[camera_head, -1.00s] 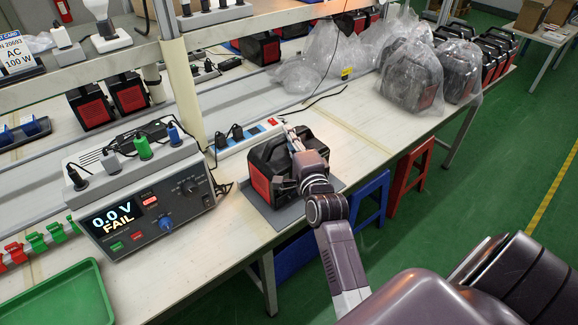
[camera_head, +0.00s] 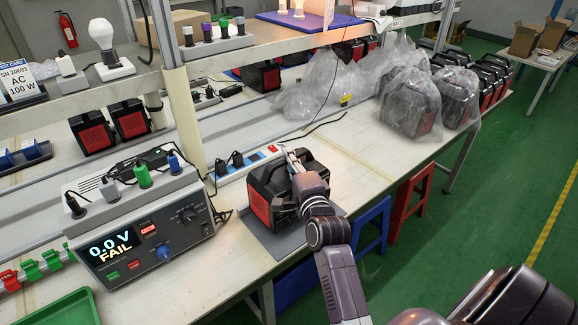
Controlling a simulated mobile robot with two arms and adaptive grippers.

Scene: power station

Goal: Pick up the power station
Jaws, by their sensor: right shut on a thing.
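The power station (camera_head: 259,199) is a black box with red side panels. It stands on a grey mat (camera_head: 266,238) near the front edge of the workbench. My right gripper (camera_head: 294,166) comes from the lower right and is shut on the power station at its top. The wrist covers the right part of the power station, so the exact grip is partly hidden. I cannot tell whether its underside is clear of the mat. My left gripper is not in view.
A tester (camera_head: 148,231) showing "0.0 V FAIL" stands left of the power station. Bagged power stations (camera_head: 411,103) stand at the right back. A green tray (camera_head: 62,309) is at lower left. Blue and red stools (camera_head: 411,200) stand by the bench.

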